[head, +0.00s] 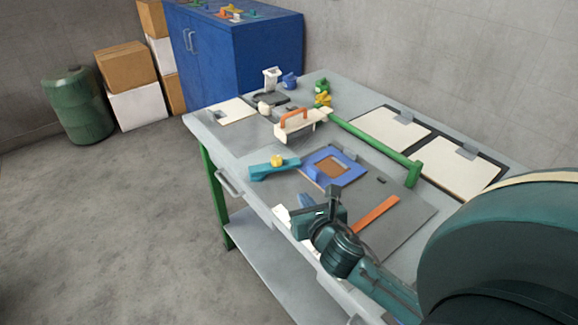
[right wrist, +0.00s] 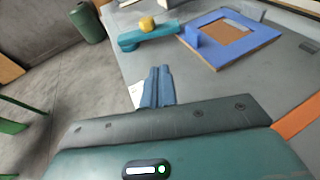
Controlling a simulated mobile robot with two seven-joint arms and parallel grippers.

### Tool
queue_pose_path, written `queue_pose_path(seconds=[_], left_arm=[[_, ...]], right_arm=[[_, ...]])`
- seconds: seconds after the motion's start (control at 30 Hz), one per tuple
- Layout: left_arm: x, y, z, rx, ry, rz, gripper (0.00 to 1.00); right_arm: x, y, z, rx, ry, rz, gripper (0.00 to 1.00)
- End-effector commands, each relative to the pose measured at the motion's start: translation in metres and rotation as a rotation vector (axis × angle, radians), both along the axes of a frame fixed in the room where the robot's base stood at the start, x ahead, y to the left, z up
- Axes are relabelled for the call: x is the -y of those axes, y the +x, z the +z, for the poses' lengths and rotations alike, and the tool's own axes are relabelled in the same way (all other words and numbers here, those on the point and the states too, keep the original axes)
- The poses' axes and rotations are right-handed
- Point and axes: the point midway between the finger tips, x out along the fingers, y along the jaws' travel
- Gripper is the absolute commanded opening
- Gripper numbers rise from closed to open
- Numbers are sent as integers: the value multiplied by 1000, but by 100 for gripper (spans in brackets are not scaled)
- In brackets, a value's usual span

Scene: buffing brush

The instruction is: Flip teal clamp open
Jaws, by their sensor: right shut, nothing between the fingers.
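The teal clamp (head: 262,173) lies near the front edge of the workbench, with a yellow knob (head: 277,160) on top. In the right wrist view the clamp (right wrist: 147,40) is beyond my fingertips, next to a blue frame (right wrist: 228,38). My right gripper (head: 305,199) is shut and empty, apart from the clamp and on the near side of it. Its two fingers (right wrist: 158,72) show pressed together in the right wrist view. My left gripper is not in view.
The blue frame (head: 318,164) holds a brown panel beside the clamp. An orange strip (head: 377,213) lies on a grey mat (head: 405,222). A green bar (head: 372,137) runs behind. A cream tool with an orange handle (head: 296,117) stands further back. Open floor lies left of the bench.

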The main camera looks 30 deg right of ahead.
Motion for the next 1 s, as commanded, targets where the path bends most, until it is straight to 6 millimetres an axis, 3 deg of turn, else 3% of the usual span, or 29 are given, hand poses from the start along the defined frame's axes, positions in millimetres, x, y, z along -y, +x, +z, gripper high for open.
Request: queue_pose_path(seconds=[0.3,0.47,1.0], left_arm=[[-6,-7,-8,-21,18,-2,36],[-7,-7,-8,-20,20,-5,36],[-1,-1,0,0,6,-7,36]], right_arm=[[0,0,-1,0,2,0,0],[3,11,-4,0,3,-1,0],[32,108,-29,2,5,-2,0]])
